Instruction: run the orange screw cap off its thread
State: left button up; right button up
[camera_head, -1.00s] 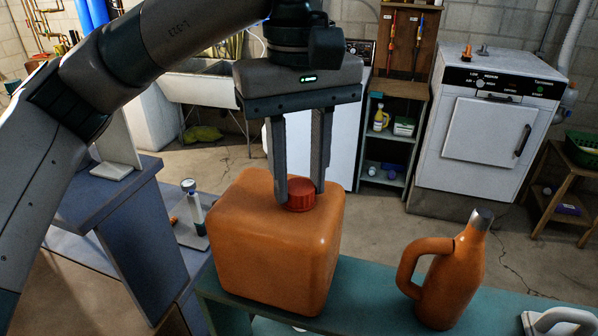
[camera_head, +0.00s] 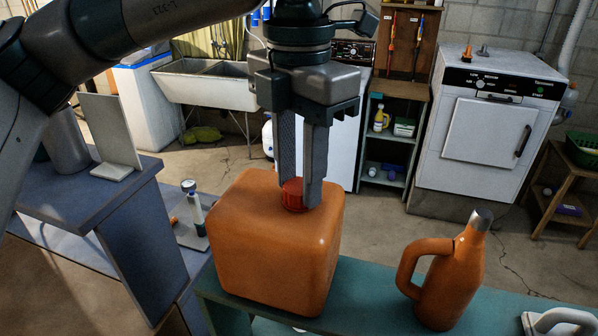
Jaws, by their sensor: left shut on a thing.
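The orange-red screw cap (camera_head: 292,196) sits on top of a large orange canister (camera_head: 270,249), which stands upright on the teal bench. My left gripper (camera_head: 299,198) comes down from above with its fingers on either side of the cap and is shut on it. The fingers hide part of the cap, and the thread under it is hidden. I cannot tell whether the cap is raised from its seat. My right gripper is not in view.
An orange jug (camera_head: 447,275) with a handle stands to the right on the teal bench (camera_head: 372,292). A white handled object (camera_head: 560,322) is at the lower right. A blue-grey stand (camera_head: 140,235) with a white upright panel is at left.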

pick_arm(q)
jog(key=n, duration=0.5)
jog(key=shift+n, duration=0.4)
jog(key=n, duration=0.3)
jog(key=shift+n, duration=0.4)
jog(key=shift+r+p, duration=1.05)
jog(key=shift+r, duration=1.65)
notch_tip(320, 180, up, 5)
jog(key=shift+p, duration=1.05)
jog(key=shift+a, duration=0.1)
